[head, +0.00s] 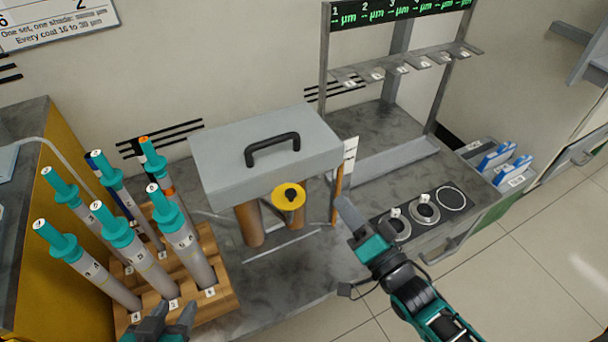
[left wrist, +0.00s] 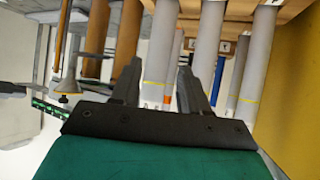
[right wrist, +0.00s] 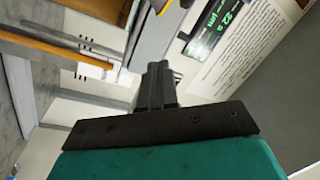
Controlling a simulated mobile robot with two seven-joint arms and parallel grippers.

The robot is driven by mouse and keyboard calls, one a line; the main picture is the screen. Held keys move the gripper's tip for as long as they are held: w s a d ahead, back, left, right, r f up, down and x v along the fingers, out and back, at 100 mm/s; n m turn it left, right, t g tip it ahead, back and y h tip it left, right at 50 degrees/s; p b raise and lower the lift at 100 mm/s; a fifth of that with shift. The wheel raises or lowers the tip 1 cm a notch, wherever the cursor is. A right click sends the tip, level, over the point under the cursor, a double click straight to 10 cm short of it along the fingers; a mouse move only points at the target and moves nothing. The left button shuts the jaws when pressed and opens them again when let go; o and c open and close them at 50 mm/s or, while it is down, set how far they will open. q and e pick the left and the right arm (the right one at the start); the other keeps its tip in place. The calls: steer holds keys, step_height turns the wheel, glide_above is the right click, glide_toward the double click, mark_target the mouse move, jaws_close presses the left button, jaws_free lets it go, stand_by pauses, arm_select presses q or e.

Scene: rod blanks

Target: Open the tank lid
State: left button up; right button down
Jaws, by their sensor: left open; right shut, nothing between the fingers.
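The tank (head: 262,188) is a grey box on brown legs with a yellow-ringed knob (head: 289,195) below its front. Its lid (head: 225,148) lies flat on top and carries a black bar handle (head: 272,150). My right gripper (head: 345,205) is shut and empty, to the right of the tank and apart from it; its closed fingers show in the right wrist view (right wrist: 158,85). My left gripper (head: 165,320) is open and empty at the front of the wooden rod rack. In the left wrist view its spread fingers (left wrist: 160,85) have rods behind them.
A wooden rack (head: 222,290) at the left holds several grey rods with teal tops (head: 115,230), standing high near my left gripper. A shelf frame (head: 400,65) stands at the back right. Round dials (head: 425,208) sit right of my right gripper. Bare grey counter lies before the tank.

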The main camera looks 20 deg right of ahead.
mark_target(307, 158)
steer(key=w+a+r+m+t+y+b, duration=0.1)
steer(key=w+a+r+m+y+b, duration=0.1)
steer(key=w+r+b, duration=0.1)
steer(key=w+a+r+m+t+y+b, duration=0.2)
steer(key=w+r+b, duration=0.1)
steer(key=w, duration=0.5)
steer(key=shift+a+r+t+y+b, duration=0.15)
steer(key=shift+a+t+y+b, duration=0.15)
steer(key=shift+b, duration=0.55)
steer(key=shift+w, duration=0.15)
